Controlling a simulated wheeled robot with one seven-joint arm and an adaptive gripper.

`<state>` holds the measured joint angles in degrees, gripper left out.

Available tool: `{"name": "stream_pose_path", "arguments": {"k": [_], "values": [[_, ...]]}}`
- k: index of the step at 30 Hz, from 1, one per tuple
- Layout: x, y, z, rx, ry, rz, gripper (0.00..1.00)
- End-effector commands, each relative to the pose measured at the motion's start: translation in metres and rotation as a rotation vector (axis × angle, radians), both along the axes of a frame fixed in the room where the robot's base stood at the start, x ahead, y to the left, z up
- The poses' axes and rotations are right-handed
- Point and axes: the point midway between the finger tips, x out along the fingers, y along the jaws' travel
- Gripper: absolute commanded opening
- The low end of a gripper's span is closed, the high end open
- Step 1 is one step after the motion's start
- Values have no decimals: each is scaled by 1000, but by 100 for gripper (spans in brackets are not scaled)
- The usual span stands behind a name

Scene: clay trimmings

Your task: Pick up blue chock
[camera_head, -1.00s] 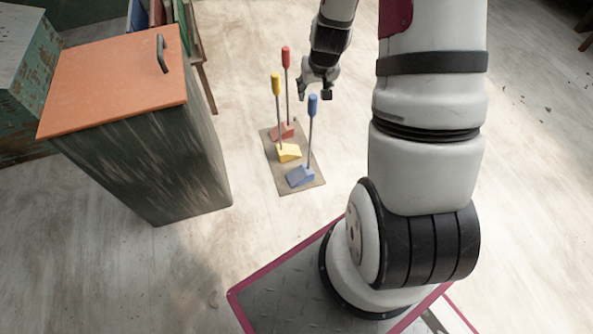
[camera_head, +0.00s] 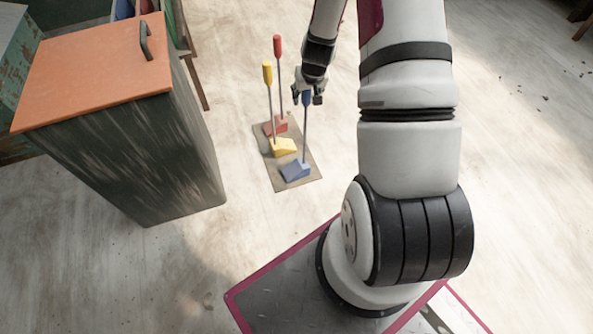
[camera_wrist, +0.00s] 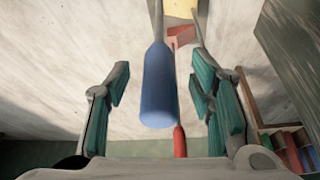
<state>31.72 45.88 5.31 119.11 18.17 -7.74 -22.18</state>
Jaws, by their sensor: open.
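The blue chock (camera_head: 296,171) is a wedge with a tall thin rod and a blue handle, standing at the near end of a flat mat (camera_head: 284,185). My gripper (camera_head: 308,97) is at the top of that rod, around the blue handle. In the wrist view the blue handle (camera_wrist: 159,88) lies between the two open, green-padded fingers of my gripper (camera_wrist: 163,95), with gaps on both sides. The blue wedge itself is not seen in the wrist view.
A yellow chock (camera_head: 284,147) and a red chock (camera_head: 276,125) with similar upright handles stand on the same mat, just behind. A dark cabinet with an orange top (camera_head: 95,70) stands at left. The floor between cabinet and mat is clear.

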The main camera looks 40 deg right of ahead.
Motion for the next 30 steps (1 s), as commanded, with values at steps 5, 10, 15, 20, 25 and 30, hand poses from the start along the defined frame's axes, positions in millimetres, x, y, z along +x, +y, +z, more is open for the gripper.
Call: {"name": "stream_pose_path", "arguments": {"k": [5,10,15,20,25,30], "values": [[8,-5,-21,1,0,-2,49],[9,-6,-24,0,1,-1,49],[9,-6,-23,0,1,-1,40],[9,-6,-23,0,1,-1,4],[10,-6,-23,-1,-1,-1,1],[10,-6,-22,-1,-1,-1,1]]}}
